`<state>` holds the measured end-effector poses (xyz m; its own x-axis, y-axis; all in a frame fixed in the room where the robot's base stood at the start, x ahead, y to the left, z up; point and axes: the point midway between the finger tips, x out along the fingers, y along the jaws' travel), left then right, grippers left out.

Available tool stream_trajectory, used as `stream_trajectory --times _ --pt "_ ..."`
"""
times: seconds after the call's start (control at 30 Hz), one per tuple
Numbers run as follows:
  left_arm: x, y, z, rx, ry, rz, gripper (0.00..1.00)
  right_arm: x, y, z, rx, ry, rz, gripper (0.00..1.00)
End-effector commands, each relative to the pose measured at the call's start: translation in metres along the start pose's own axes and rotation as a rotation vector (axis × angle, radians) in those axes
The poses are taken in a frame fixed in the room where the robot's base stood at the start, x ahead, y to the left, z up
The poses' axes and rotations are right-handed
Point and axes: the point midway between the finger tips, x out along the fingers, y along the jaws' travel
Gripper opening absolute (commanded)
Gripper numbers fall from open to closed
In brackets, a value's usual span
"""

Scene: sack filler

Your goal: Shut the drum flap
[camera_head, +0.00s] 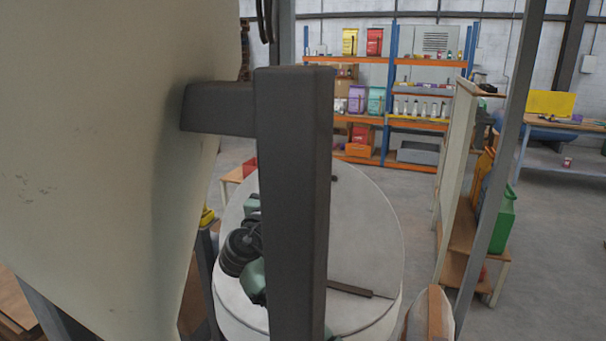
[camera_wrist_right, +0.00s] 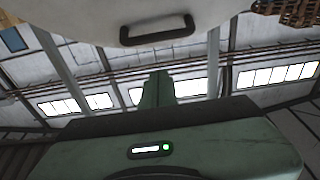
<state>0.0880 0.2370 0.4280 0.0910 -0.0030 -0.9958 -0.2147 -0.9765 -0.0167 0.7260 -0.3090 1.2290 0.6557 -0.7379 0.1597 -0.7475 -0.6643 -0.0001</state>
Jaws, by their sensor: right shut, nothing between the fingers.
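The drum flap appears as a large pale cream panel (camera_head: 90,130) filling the left of the head view, very close. Its dark grey bar handle (camera_head: 292,190) stands upright across the middle. In the right wrist view the cream surface (camera_wrist_right: 90,10) is at the top, with a dark handle (camera_wrist_right: 158,30) on it. My right gripper (camera_wrist_right: 158,76) is shut and empty, with its fingers pointing up below the handle and apart from it in the picture. The opening behind the flap is hidden, so I cannot tell how far it stands open. My left gripper does not show.
A grey post (camera_head: 510,120) stands at the right, near a wooden shelf unit (camera_head: 462,180) with a green container (camera_head: 503,220). Orange and blue racks (camera_head: 388,90) with goods stand at the back. The grey floor (camera_head: 410,195) between is clear.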

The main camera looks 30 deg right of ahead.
Motion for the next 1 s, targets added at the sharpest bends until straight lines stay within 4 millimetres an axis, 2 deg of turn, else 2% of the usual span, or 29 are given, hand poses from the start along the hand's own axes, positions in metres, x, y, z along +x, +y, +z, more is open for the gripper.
stream_trajectory --times 0.03,0.23,0.4,0.63,1.0 --pt "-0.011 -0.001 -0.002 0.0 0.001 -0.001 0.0 0.014 0.001 -0.006 -0.005 0.002 0.003 0.0" --pt "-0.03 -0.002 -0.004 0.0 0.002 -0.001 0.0 0.057 0.001 -0.006 -0.005 0.002 0.002 0.0" --pt "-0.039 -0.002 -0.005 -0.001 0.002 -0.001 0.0 0.074 0.0 0.013 -0.006 0.0 -0.001 0.0" --pt "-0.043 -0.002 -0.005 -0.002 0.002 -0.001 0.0 0.084 0.0 0.026 -0.001 0.001 -0.002 0.0" --pt "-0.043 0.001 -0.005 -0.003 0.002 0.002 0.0 0.085 0.0 0.028 -0.001 0.002 -0.002 0.0"
